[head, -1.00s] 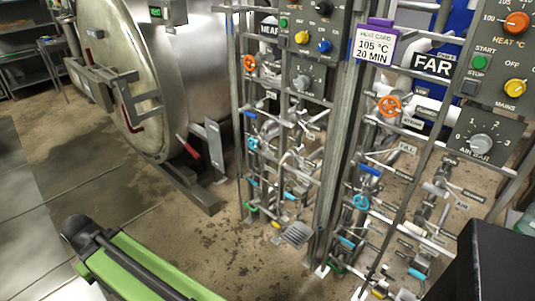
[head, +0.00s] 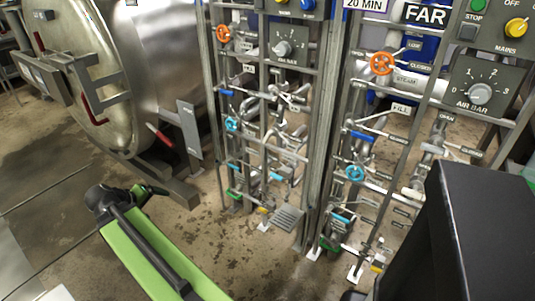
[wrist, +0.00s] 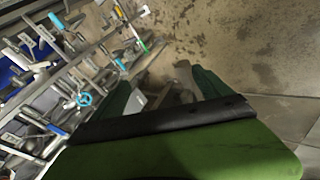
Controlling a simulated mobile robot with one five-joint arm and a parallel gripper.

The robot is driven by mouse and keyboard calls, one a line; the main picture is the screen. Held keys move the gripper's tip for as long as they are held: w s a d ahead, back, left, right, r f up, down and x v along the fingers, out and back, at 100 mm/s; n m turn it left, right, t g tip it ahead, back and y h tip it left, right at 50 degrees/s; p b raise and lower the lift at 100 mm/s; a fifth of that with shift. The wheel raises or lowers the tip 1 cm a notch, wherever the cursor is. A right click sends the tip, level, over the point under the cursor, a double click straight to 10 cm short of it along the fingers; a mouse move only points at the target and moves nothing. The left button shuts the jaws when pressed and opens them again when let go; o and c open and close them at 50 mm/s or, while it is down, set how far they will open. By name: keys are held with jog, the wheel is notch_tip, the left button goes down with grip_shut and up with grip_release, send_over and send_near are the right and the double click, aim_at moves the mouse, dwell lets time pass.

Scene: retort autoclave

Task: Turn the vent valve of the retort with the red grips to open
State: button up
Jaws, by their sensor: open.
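The retort (head: 130,50) at the left is a steel vessel with a round door and red grips (head: 160,135) on its handles. Right of it stands a pipe rack with an orange handwheel (head: 223,33), a blue handwheel (head: 232,124) and several small lever valves. I cannot tell which of these is the vent valve, as the labels there are too small to read. My gripper shows in the wrist view (wrist: 158,82) with two dark green fingers apart and nothing between them. It is over the floor, apart from the rack, which lies to its left there.
A second rack, signed FAR (head: 425,13), stands at the right with an orange handwheel (head: 382,64) and a blue one (head: 355,174). A grey foot pedal (head: 288,218) sits low between the racks. A black box shape fills the lower right. Floor is clear before the retort.

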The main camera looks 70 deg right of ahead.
jog(key=shift+o, duration=0.2)
jog(key=s+d+f+m+h+b, duration=0.1)
jog(key=s+d+b, duration=0.1)
jog(key=d, duration=0.4)
jog(key=s+d+f+g+h+b, duration=0.1)
jog(key=s+d+h+b, duration=0.1)
jog(key=d, duration=0.5)
jog(key=shift+s+f+m, duration=0.35)
jog(key=shift+s+m, duration=0.05)
jog(key=shift+s, duration=0.5)
jog(key=m+g+h+b, duration=0.1)
jog(key=g+h+b, duration=0.3)
jog(key=h+b, duration=0.25)
send_near(266, 138)
jog(key=x, duration=1.1)
jog(key=shift+c, duration=0.4)
jog(key=c, duration=1.3)
jog(key=n, duration=0.5)
jog(key=o, duration=1.4)
